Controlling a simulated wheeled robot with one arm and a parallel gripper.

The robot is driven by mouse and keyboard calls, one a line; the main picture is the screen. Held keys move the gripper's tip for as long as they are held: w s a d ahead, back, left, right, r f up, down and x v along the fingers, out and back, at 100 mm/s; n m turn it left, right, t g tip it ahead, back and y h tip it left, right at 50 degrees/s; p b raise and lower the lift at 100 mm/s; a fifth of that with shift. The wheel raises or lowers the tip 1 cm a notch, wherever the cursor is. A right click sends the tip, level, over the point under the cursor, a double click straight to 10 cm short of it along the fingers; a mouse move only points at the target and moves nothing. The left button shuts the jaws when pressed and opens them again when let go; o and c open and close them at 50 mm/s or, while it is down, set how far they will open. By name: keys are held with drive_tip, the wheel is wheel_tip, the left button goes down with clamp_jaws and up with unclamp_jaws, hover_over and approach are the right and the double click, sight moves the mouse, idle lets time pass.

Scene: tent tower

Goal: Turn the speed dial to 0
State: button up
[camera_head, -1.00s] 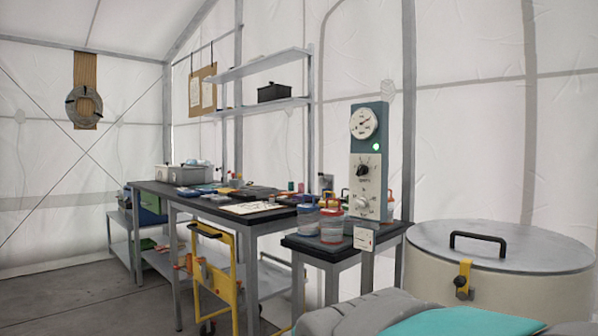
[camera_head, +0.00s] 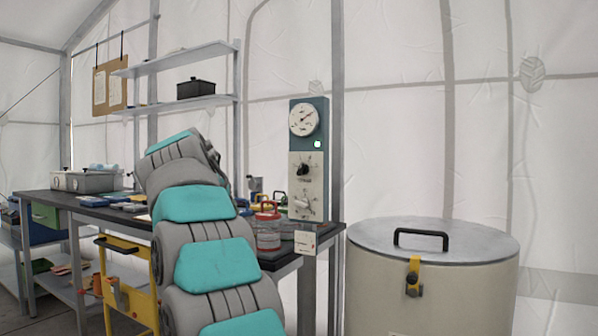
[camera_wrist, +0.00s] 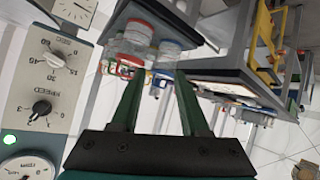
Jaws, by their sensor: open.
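The speed dial is a black knob (camera_head: 303,169) on the pale middle plate of a tall control panel (camera_head: 293,144). In the wrist view the panel appears turned, with the black speed knob (camera_wrist: 42,107) at the left beside the printed word SPEED. Its pointer setting is too small to read surely. A white-knobbed dial (camera_wrist: 54,60) is its neighbour on the panel. My gripper (camera_wrist: 158,75) has two green fingers, apart and empty, and is clear of the knob, to its right in that view. In the head view the gripper is hidden behind my grey and teal arm.
A round gauge (camera_head: 304,119) and green light (camera_head: 317,144) share the panel. Red-lidded jars (camera_head: 268,232) stand on the small table beside it. A large lidded drum (camera_head: 432,270) stands at the right. A cluttered bench and yellow cart (camera_head: 128,292) lie left.

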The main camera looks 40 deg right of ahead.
sight(300, 168)
drive_tip(key=d+r+m+h, duration=0.45)
drive_tip(key=d+r, duration=0.25)
drive_tip(key=r, duration=0.2)
drive_tip(key=s+d+r+m+g+h+b, duration=0.1)
drive_tip(key=s+d+m+h+b, duration=0.1)
drive_tip(key=s+d+m+h, duration=0.45)
drive_tip(key=d, duration=0.1)
drive_tip(key=d+m+y, duration=0.1)
drive_tip(key=d, duration=0.1)
drive_tip(key=w+d+y+p, duration=0.1)
drive_tip(key=d, duration=0.1)
drive_tip(key=shift+d+r, duration=0.1)
clamp_jaws()
